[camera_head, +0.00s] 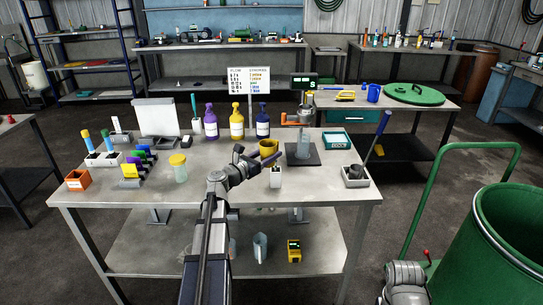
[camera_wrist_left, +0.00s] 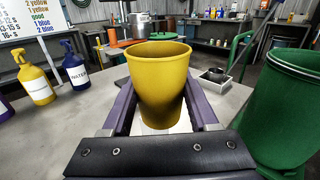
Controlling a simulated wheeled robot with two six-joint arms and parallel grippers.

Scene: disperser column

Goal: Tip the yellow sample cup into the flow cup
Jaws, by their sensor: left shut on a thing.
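The yellow sample cup (camera_head: 268,146) is held upright over the front workbench, and its wide open rim (camera_wrist_left: 158,48) fills the middle of the left wrist view. My left gripper (camera_head: 265,161) is shut on it, with a purple finger on each side. What is inside the cup cannot be made out. A metal cup (camera_head: 305,115) on an orange-armed stand, seemingly the flow cup, stands behind and right of the yellow cup, apart from it. It also shows in the left wrist view (camera_wrist_left: 140,28). A clear beaker (camera_head: 303,149) sits below it on a dark plate. My right gripper is out of view.
Purple (camera_head: 211,121), yellow (camera_head: 237,122) and blue (camera_head: 262,122) bottles stand behind the gripper. A small white holder (camera_head: 275,178) stands below it. A dark pot (camera_head: 355,176) with a blue-handled tool is at right. The bench's front middle is mostly clear.

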